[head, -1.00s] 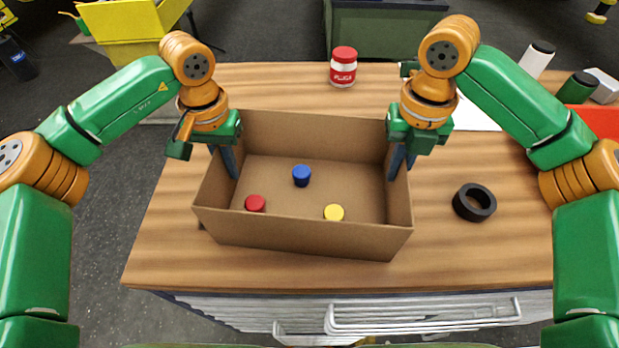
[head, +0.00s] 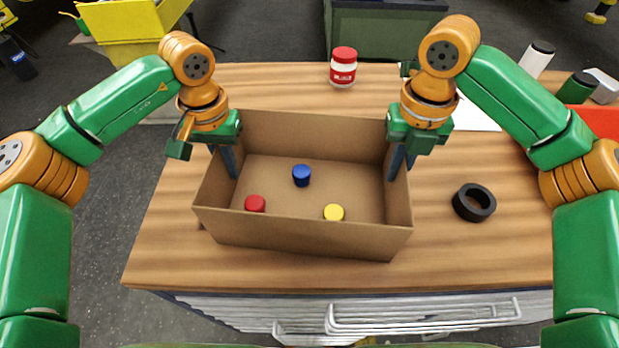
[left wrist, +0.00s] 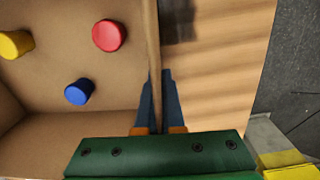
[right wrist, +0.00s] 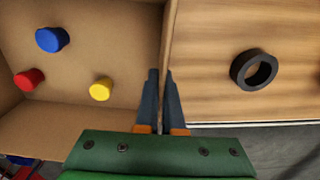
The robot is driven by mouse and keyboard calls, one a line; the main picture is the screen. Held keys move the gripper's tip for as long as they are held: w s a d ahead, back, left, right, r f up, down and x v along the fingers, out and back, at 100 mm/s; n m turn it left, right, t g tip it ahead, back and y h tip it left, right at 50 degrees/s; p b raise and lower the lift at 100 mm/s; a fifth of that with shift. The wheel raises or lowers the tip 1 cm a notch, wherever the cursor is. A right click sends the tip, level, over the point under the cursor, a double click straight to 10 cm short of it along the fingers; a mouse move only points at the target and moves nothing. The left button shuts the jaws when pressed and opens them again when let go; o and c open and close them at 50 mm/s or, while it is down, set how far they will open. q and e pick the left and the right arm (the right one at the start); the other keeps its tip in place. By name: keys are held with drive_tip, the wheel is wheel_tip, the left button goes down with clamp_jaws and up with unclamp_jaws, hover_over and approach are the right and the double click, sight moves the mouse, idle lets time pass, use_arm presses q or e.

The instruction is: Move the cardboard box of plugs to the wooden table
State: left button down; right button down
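The open cardboard box (head: 310,235) is over the middle of the wooden table (head: 165,262); whether its underside touches the top I cannot tell. Inside are a blue plug (head: 301,176), a red plug (head: 255,203) and a yellow plug (head: 333,212). My left gripper (head: 232,172) is at the box's left wall, its fingers (left wrist: 160,95) close on either side of the wall. My right gripper (head: 398,172) is at the right wall, its fingers (right wrist: 163,95) likewise on both sides. Both appear shut on the walls.
A black ring (head: 474,202) lies right of the box. A red-and-white jar (head: 343,67) stands behind it. White and green cylinders and a red container (head: 602,121) are at the far right. A drawer handle (head: 420,316) sticks out below the front edge.

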wheel_tip(320, 180, up, 5)
drive_tip(key=p, duration=0.5)
drive_tip(key=shift+r, duration=0.15)
drive_tip(key=shift+s, duration=0.1)
drive_tip(key=shift+f, duration=0.2)
